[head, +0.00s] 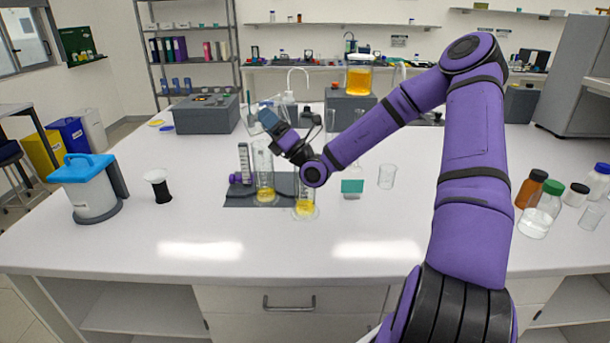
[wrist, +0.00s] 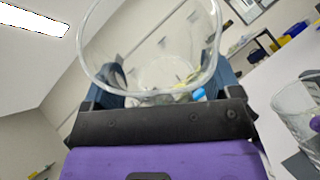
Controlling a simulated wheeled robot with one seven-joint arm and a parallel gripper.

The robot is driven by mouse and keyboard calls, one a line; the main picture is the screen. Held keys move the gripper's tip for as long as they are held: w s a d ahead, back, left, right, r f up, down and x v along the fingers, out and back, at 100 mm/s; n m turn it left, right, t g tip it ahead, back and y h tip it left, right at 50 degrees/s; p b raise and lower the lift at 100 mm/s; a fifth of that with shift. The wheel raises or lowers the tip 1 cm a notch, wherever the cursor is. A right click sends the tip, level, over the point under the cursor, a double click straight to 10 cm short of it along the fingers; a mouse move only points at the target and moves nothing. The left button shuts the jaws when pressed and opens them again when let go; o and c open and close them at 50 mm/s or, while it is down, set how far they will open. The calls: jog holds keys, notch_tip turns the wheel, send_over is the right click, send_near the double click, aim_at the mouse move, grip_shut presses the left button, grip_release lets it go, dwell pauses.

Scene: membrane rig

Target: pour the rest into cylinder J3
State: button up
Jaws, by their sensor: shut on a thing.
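The beaker's wide rim fills the top of the wrist view (wrist: 104,45). Its walls look clear, and I cannot tell how much liquid is in it. A tall glass cylinder (head: 263,160) with yellow liquid at its bottom stands on the mat just below and left of my gripper. A second cylinder (head: 305,187) with yellow liquid stands nearer the front, partly behind my wrist. I can read no J3 label on either.
A dark mat (head: 240,201) carries a small scale-like stand (head: 244,163). A jar of orange liquid (head: 359,78) sits on a grey box behind. The front of the bench is clear.

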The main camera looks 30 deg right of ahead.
jog(key=shift+a+n+g, duration=0.15)
jog(key=shift+n+g, duration=0.35)
jog(key=shift+r+n+g+y+b, duration=0.25)
jog(key=shift+n+g+y+b, duration=0.25)
jog(key=shift+n+g, duration=0.3)
jog(key=shift+f+n+g+b, duration=0.4)
jog(key=shift+f+n+g, duration=0.3)
jog(key=shift+n+g, duration=0.3)
jog(key=shift+d+f+n+g+b, duration=0.15)
jog(key=shift+f+n+g, duration=0.15)
jog(key=shift+f, duration=0.25)
jog(key=shift+d+f+n+g+b, duration=0.2)
jog(key=shift+f+n, duration=0.1)
jog(key=shift+f, duration=0.2)
notch_tip(320, 180, down, 7)
jog(key=a+n+g+h+b, duration=0.3)
jog(key=n+g+h+b, duration=0.1)
jog(key=g+h, duration=0.1)
jog(key=shift+w+r+n+g, duration=0.15)
jog(key=shift+w+n+g, duration=0.15)
jog(key=shift+w+g, duration=0.1)
